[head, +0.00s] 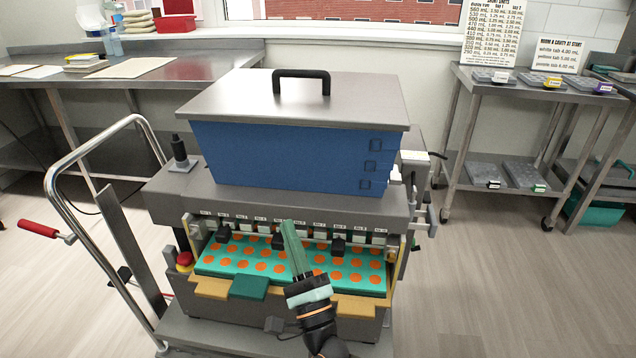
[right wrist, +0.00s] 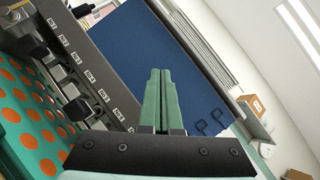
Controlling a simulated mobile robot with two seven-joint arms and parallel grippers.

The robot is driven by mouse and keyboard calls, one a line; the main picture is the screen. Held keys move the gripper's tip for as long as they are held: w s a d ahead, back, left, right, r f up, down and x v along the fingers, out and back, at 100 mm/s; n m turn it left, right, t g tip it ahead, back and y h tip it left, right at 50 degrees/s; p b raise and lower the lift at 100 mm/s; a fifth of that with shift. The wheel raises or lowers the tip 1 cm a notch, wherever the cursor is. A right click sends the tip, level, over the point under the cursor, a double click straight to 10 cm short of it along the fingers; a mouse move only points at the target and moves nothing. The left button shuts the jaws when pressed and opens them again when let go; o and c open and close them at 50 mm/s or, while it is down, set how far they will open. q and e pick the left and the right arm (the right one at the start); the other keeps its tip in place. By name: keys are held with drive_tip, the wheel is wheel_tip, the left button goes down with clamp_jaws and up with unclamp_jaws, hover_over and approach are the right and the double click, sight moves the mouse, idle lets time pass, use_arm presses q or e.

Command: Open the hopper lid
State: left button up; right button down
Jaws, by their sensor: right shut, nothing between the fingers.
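The hopper lid (head: 240,97) is a flat grey metal plate lying shut on top of the blue hopper (head: 270,155). Its black handle (head: 301,74) stands up near the back of the lid. My right gripper (head: 290,225) is in front of the depositor, below and in front of the lid, apart from it. Its green fingers are shut and empty. In the right wrist view the closed fingers (right wrist: 160,75) point up toward the blue hopper wall (right wrist: 150,50). My left gripper is out of view.
The depositor's teal mold tray (head: 210,262) with orange cavities lies under the nozzle row. A red emergency button (head: 185,259) is at its left. A cart with a metal push handle (head: 60,190) stands left. Shelves with molds (head: 505,90) are right. Space above the lid is clear.

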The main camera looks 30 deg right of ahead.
drive_tip(key=w+d+r+m+h+b, duration=0.1)
drive_tip(key=w+d+r+m+h, duration=0.1)
drive_tip(key=m, duration=0.4)
drive_tip(key=w+d+r+m+g+h+b, duration=0.1)
drive_tip(key=w+d+r+m+h, duration=0.1)
drive_tip(key=m+h, duration=0.4)
drive_tip(key=w+d+r+m+g+h+b, duration=0.1)
drive_tip(key=w+d+r+m+h, duration=0.1)
drive_tip(key=d+r+m+h, duration=0.2)
drive_tip(key=shift+w+d+r+m+h, duration=0.1)
drive_tip(key=shift+w+d+m+h, duration=0.05)
drive_tip(key=shift+d+m+h, duration=0.35)
drive_tip(key=shift+w+d+r+m+h, duration=0.1)
drive_tip(key=shift+d+m+h, duration=0.25)
drive_tip(key=shift+m, duration=0.25)
drive_tip(key=r, duration=0.3)
drive_tip(key=shift+w+d+r+p, duration=0.1)
drive_tip(key=shift+w+r+p, duration=0.15)
drive_tip(key=shift+r+p, duration=0.15)
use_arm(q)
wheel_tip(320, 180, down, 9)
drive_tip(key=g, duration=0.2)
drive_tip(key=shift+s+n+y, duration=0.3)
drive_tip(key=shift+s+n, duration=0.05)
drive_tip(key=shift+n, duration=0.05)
use_arm(e)
drive_tip(key=shift+r, duration=0.3)
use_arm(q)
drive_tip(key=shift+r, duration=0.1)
